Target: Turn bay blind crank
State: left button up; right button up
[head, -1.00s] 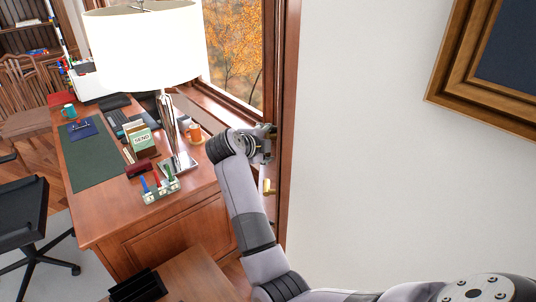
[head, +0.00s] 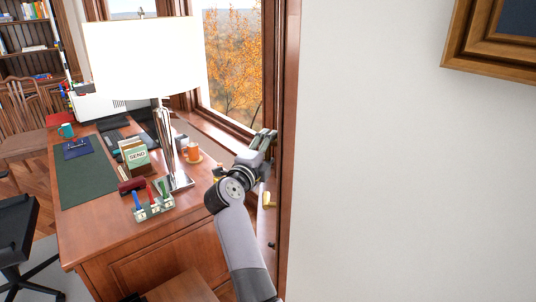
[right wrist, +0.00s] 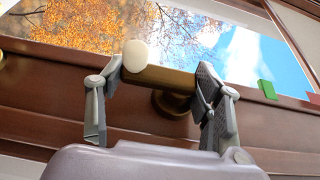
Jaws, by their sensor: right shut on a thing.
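The bay blind crank (right wrist: 165,77) is a brass bar with a cream knob at one end, on a round brass mount on the brown window frame. In the right wrist view, my right gripper (right wrist: 160,82) has one finger at each end of the bar and is shut on it. In the head view, my right gripper (head: 265,142) is at the window's right frame, and it hides the crank there. My left gripper is not in view.
A brass fitting (head: 267,198) sits lower on the window frame. A framed picture (head: 490,55) hangs on the white wall at right.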

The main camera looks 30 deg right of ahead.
jog(key=shift+f, duration=0.15)
jog(key=o, duration=1.1)
jog(key=shift+o, duration=0.2)
jog(key=shift+r, duration=0.2)
